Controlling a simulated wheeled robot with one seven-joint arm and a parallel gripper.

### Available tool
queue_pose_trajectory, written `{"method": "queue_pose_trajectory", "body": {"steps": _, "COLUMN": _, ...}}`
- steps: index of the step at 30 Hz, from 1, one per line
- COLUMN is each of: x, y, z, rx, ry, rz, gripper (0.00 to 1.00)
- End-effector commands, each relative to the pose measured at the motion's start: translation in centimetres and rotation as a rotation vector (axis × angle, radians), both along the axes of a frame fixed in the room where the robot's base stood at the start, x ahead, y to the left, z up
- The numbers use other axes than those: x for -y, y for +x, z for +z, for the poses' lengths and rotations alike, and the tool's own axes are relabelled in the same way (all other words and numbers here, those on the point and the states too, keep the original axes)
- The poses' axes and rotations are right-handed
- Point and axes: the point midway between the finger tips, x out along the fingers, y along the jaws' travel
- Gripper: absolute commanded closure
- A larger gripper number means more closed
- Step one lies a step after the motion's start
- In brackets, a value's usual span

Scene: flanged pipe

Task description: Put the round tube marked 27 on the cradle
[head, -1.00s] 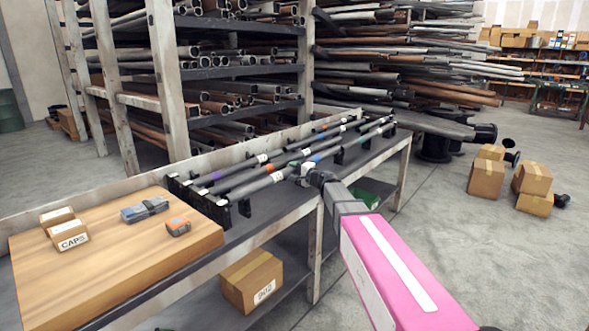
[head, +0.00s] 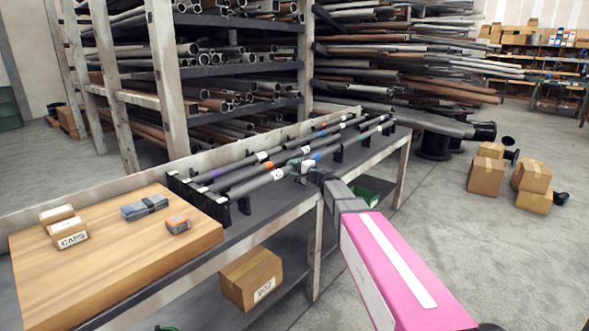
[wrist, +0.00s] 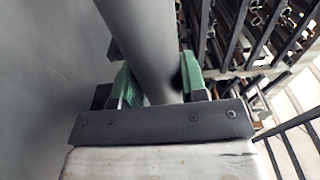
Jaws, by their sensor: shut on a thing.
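Several long grey tubes with coloured bands and white labels lie side by side over black notched supports (head: 222,207) on the bench. My gripper (head: 308,170) reaches in from the right to the nearest tube (head: 250,187), which carries a white label and a blue band. In the wrist view, the green-padded jaws of my gripper (wrist: 155,88) are shut on a plain grey round tube (wrist: 148,35) that runs between them. The label numbers are too small to read, so I cannot tell which tube is marked 27 or which support is the cradle.
A wooden board (head: 120,270) at the bench's left end bears a carton marked CAPS (head: 68,232) and small parts. A carton (head: 250,280) sits on the bench's lower shelf. A pipe rack (head: 235,73) stands behind.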

Motion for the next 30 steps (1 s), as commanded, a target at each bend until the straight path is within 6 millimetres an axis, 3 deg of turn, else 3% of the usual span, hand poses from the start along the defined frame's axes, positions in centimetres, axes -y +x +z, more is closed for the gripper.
{"method": "queue_pose_trajectory", "body": {"steps": 24, "x": 0.0, "y": 0.0, "z": -1.0, "rx": 0.001, "ry": 0.001, "rz": 0.000, "gripper": 1.00}}
{"method": "queue_pose_trajectory", "body": {"steps": 25, "x": 0.0, "y": 0.0, "z": -1.1, "rx": 0.001, "ry": 0.001, "rz": 0.000, "gripper": 0.57}}
{"method": "queue_pose_trajectory", "body": {"steps": 27, "x": 0.0, "y": 0.0, "z": -1.0, "rx": 0.001, "ry": 0.001, "rz": 0.000, "gripper": 0.35}}
{"method": "queue_pose_trajectory", "body": {"steps": 30, "x": 0.0, "y": 0.0, "z": -1.1, "rx": 0.001, "ry": 0.001, "rz": 0.000, "gripper": 0.31}}
